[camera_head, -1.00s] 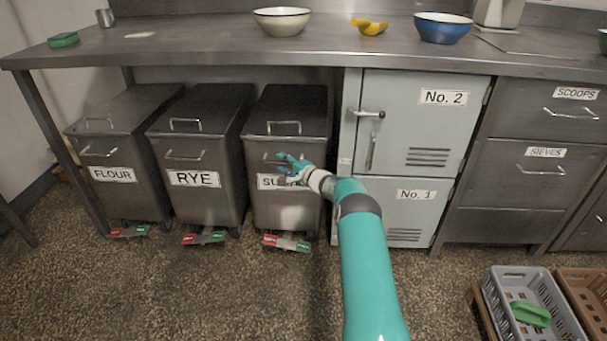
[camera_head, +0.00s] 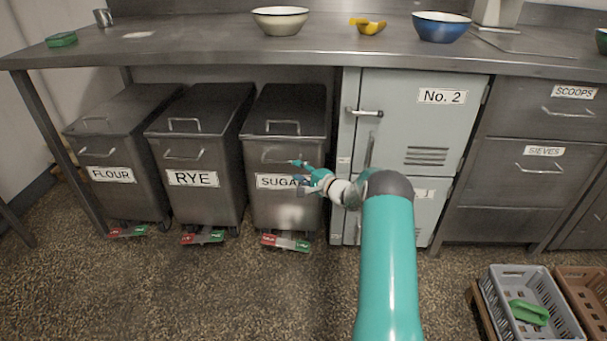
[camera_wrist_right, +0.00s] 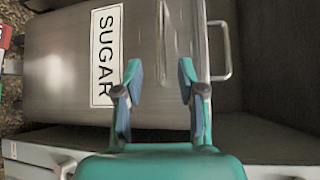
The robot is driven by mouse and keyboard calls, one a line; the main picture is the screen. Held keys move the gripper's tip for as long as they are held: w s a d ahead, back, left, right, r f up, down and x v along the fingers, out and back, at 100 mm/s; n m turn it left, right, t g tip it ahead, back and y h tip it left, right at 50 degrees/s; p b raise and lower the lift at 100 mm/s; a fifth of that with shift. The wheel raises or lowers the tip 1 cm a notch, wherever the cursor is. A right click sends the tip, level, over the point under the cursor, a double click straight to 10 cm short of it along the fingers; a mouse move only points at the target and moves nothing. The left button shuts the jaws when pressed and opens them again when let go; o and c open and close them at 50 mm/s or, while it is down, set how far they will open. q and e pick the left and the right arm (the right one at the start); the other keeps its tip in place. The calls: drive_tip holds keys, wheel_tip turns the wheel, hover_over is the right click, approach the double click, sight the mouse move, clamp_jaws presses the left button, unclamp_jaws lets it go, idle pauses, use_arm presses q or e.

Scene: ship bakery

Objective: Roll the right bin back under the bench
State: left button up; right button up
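The right bin (camera_head: 285,215), dark metal and labelled SUGAR, stands at the bench's underside, to the right of the RYE bin. Its lid handle and front handle (camera_wrist_right: 226,50) show; the front handle lies right of the label in the right wrist view. My right gripper (camera_head: 303,172) is in front of the bin's upper right front, covering the end of the label. My left gripper is not in view.
The RYE bin (camera_head: 198,205) and FLOUR bin (camera_head: 132,195) stand to the left. A grey locker (camera_head: 410,110) is close on the right, behind my arm. Red and green pedals (camera_head: 285,243) sit at the SUGAR bin's foot. Crates (camera_head: 553,305) stand lower right; floor in front is clear.

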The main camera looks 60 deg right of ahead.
drive_tip(key=shift+v, duration=0.85)
